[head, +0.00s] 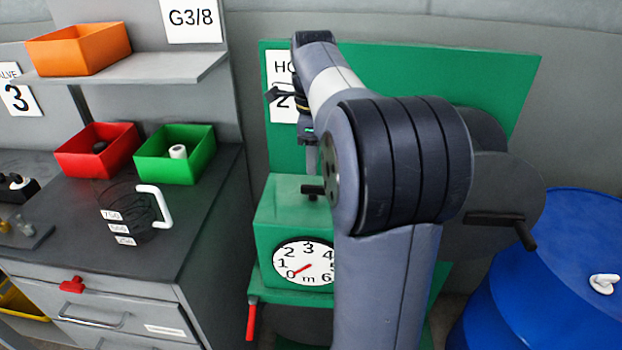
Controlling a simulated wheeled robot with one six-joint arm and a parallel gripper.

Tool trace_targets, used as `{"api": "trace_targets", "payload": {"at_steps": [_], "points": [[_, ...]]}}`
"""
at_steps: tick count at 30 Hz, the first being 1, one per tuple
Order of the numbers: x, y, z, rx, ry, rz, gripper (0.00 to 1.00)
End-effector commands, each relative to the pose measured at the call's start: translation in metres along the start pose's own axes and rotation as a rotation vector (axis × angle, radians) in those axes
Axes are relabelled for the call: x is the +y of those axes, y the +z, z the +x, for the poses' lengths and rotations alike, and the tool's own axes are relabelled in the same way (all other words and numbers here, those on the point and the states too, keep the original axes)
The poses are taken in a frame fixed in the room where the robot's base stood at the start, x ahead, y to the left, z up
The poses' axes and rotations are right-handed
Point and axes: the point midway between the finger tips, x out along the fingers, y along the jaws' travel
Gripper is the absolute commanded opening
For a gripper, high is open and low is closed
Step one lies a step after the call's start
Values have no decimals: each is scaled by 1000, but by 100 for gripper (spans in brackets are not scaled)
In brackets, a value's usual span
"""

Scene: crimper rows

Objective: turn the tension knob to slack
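A green box (285,212) stands in front of a green panel (480,85), with a small black knob-like part (312,190) on its top. I cannot tell from its marks whether this is the tension knob, and no slack label shows. A round white dial (310,262) on the box front has a red needle pointing near 0; my arm covers its right edge. My gripper (309,152) is above the box top, near the black part, small and partly hidden by my arm. I cannot see whether its fingers are open or touch anything.
A grey disc (510,190) with a black crank handle is behind my arm. A red-handled lever (251,320) hangs below the box. A blue drum (560,270) stands right. The left bench (200,215) carries a red bin (75,160), a green bin (160,172) and a jug (130,215).

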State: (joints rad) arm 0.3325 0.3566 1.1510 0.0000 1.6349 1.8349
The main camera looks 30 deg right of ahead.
Motion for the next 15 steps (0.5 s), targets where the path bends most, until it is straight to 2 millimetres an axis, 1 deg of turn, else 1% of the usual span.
{"api": "trace_targets", "payload": {"at_steps": [1, 6, 10, 15], "points": [[1, 0, 12, 1, 4, -1, 35], [1, 0, 42, 1, 3, -1, 35], [0, 0, 58, 1, 2, -2, 35], [0, 0, 67, 0, 0, -2, 35]]}}
